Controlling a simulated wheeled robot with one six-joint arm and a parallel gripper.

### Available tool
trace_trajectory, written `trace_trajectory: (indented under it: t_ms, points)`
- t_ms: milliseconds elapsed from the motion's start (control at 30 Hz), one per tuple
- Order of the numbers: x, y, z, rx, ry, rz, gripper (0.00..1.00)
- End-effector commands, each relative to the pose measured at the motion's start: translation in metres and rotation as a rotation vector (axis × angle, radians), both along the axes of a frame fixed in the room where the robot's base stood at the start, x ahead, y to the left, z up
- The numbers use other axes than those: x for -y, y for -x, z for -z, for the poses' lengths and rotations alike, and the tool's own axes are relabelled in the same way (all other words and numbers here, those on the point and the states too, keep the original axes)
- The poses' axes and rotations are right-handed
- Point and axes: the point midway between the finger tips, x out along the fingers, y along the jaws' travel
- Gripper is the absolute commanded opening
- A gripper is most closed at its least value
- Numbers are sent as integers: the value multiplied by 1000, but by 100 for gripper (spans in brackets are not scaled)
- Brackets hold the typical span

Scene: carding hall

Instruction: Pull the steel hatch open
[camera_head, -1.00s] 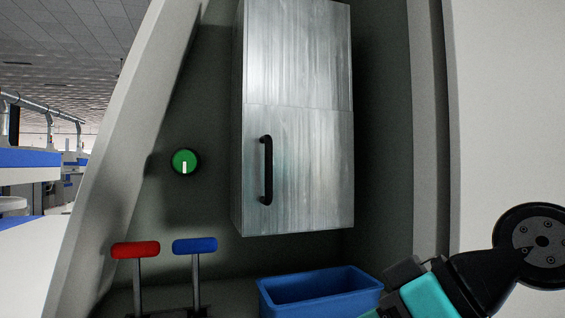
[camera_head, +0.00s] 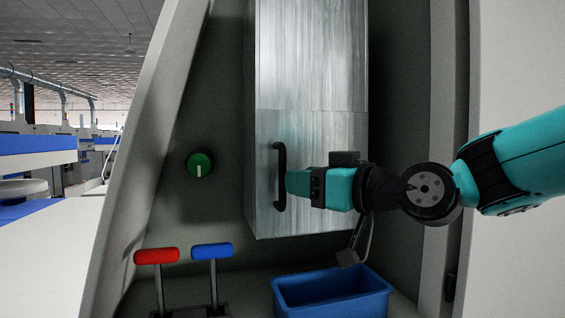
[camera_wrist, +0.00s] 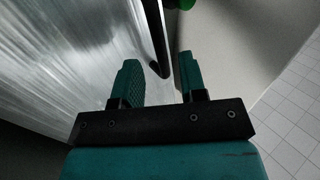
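The steel hatch (camera_head: 325,135) is the brushed lower panel of a tall steel cabinet (camera_head: 310,50) and looks shut, flush with the upper panel. Its black upright bar handle (camera_head: 281,158) is near the left edge. My gripper (camera_head: 292,184) reaches in from the right at the handle's lower half. In the wrist view my gripper (camera_wrist: 157,65) has its two teal fingers apart, one on each side of the handle's end (camera_wrist: 155,50). The hatch face (camera_wrist: 60,55) lies to the left there. Contact between fingers and handle cannot be made out.
A green round knob (camera_head: 200,164) is on the wall left of the cabinet. A red-topped lever (camera_head: 157,256) and a blue-topped lever (camera_head: 212,251) stand below. A blue bin (camera_head: 330,296) sits under the hatch. A pale panel edge (camera_head: 450,120) stands at the right.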

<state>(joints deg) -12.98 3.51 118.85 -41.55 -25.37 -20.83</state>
Motion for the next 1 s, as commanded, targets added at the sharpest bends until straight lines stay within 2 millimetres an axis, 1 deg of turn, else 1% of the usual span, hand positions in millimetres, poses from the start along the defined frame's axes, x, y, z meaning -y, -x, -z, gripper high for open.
trace_trajectory:
  t_ms: [33,100,300,433,667,767,800,833,867,1000]
  points:
    - [-9,-7,-4,-3,0,-4,39]
    - [-19,-14,-3,-2,1,-4,39]
    - [-35,-30,-2,-1,0,0,39]
    - [-39,-33,-1,-1,-1,0,39]
    - [-39,-33,0,-1,-1,0,39]
    - [-39,-33,0,-1,-1,0,18]
    - [-39,-33,0,-1,-1,0,9]
    - [-39,-33,0,-1,-1,0,2]
    - [-39,-33,0,-1,-1,0,0]
    - [-39,-33,0,-1,-1,0,0]
